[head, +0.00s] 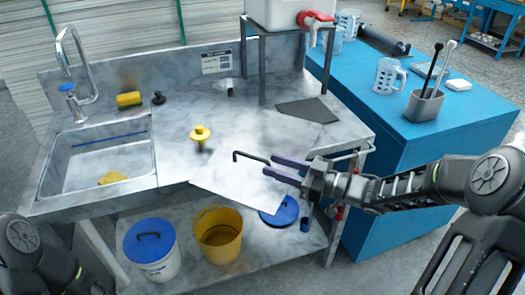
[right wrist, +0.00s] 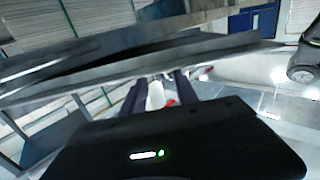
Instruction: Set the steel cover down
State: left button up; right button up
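The steel cover (head: 237,190) is a flat pale grey sheet at the front of the steel counter, with its near corner jutting past the front edge. I cannot tell whether it lies fully flat. A dark bent handle (head: 249,157) stands above it. My right gripper (head: 269,166) is at the handle's right end, its two dark fingers apart with a clear gap. In the right wrist view, the fingers (right wrist: 160,92) are also apart, and a long metal edge (right wrist: 225,45) crosses just beyond them. My left gripper is out of view; only part of that arm shows at lower left.
A dark plate (head: 306,110) lies at the back right. Buckets stand on the shelf below, one yellow (head: 217,240). A blue table (head: 400,125) with jugs adjoins on the right.

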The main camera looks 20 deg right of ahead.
aim_at(267, 162)
jog(key=shift+x, duration=2.65)
jog(key=shift+r, duration=0.1)
grip_shut()
